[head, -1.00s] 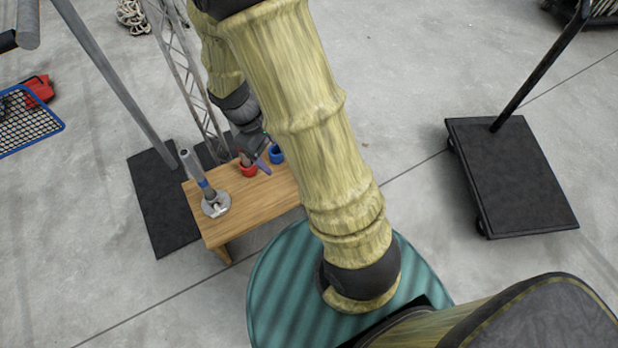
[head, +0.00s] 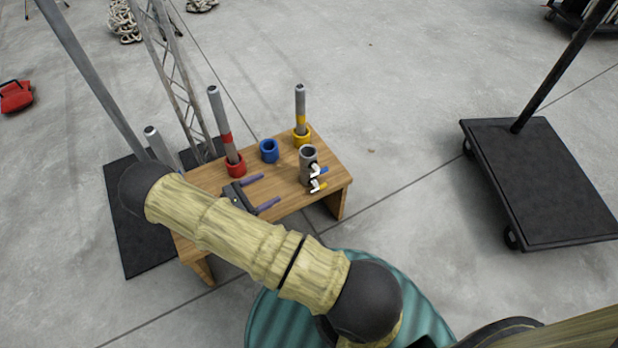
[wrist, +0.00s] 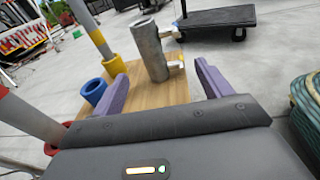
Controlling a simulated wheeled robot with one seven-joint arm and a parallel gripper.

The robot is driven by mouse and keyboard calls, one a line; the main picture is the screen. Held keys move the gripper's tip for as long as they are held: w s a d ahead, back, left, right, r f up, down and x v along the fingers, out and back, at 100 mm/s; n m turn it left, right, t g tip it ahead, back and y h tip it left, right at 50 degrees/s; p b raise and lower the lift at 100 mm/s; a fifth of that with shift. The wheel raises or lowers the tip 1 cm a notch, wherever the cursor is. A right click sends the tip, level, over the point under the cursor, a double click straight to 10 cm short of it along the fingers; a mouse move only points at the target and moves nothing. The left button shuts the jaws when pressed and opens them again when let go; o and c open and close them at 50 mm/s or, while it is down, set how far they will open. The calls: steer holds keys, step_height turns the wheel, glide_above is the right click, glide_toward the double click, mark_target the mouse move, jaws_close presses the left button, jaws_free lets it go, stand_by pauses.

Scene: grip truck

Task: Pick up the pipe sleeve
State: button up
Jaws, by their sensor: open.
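The pipe sleeve appears to be the grey metal tube (head: 308,158) standing upright near the right end of the wooden bench. It has an open top. In the wrist view the grey tube (wrist: 149,46) stands beyond the fingers, between them in the picture. My gripper (head: 269,189) is open, with its two purple fingers pointing right toward the tube. A gap separates the fingertips from it. In the wrist view my gripper (wrist: 161,72) has nothing between its fingers. Small fittings with blue and yellow handles partly cover the tube's front in the head view.
The wooden bench (head: 209,177) also bears a red collar (head: 236,167) and a yellow collar (head: 302,141), each with an upright pole, and an empty blue collar (head: 269,151). A lattice truss (head: 180,85) stands behind. A black cart (head: 545,185) stands right, across open floor.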

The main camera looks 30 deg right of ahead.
steer(key=f, duration=0.1)
steer(key=f+n+t, duration=0.1)
steer(key=w+a+f+t+h+b, duration=0.1)
steer(key=f, duration=0.1)
steer(key=shift+n, duration=0.4)
steer(key=shift+a, duration=0.1)
steer(key=b, duration=0.4)
glide_toward(301, 168)
steer(key=x, duration=0.5)
steer(key=shift+f, duration=0.1)
steer(key=shift+w+d, duration=0.1)
steer(key=shift+d, duration=0.45)
steer(key=b+x, duration=0.2)
steer(key=x, duration=0.2)
steer(key=shift+d, duration=0.25)
steer(key=shift+w+d+r, duration=0.15)
steer(key=shift+d+r, duration=0.05)
steer(key=shift+d, duration=0.1)
steer(key=shift+d, duration=0.1)
